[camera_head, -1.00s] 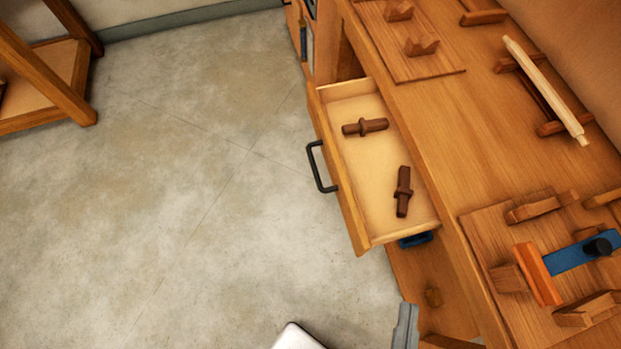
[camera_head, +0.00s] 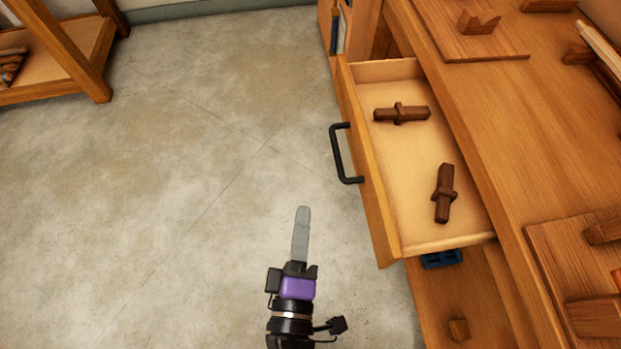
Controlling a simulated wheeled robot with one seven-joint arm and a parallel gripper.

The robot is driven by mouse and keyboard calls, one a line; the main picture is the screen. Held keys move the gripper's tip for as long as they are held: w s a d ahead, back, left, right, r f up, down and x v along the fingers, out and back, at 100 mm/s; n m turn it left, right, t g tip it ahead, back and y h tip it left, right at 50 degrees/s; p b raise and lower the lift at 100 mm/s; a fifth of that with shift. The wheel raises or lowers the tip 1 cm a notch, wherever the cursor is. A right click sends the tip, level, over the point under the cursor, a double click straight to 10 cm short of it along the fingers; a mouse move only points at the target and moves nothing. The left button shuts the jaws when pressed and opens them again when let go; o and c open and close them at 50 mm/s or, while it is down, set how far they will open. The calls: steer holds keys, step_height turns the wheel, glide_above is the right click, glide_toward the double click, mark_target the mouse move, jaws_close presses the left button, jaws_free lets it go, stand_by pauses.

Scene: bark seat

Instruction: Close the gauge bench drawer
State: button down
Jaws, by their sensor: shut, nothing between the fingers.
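The gauge bench drawer (camera_head: 365,190) stands pulled out to the left from under the bench top (camera_head: 530,150). Its black bar handle (camera_head: 340,154) is on the front panel's left face. Two dark brown wooden pieces lie inside, one (camera_head: 402,113) near the far end and one (camera_head: 444,193) near the close end. My gripper (camera_head: 303,210) is over the floor, left of and below the drawer in the picture, with its grey fingers together. It is apart from the handle and the front panel and holds nothing.
A wooden block with a notch (camera_head: 479,21) stands on a board on the bench top. A lower shelf (camera_head: 450,300) shows under the drawer. A wooden rack (camera_head: 75,50) stands at the far left. The concrete floor (camera_head: 180,180) between is clear.

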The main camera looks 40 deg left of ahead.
steer(key=w+a+f+p, duration=0.1)
steer(key=w+a, duration=0.2)
steer(key=w, duration=0.7)
steer(key=shift+p, duration=0.3)
steer(key=shift+f, duration=0.1)
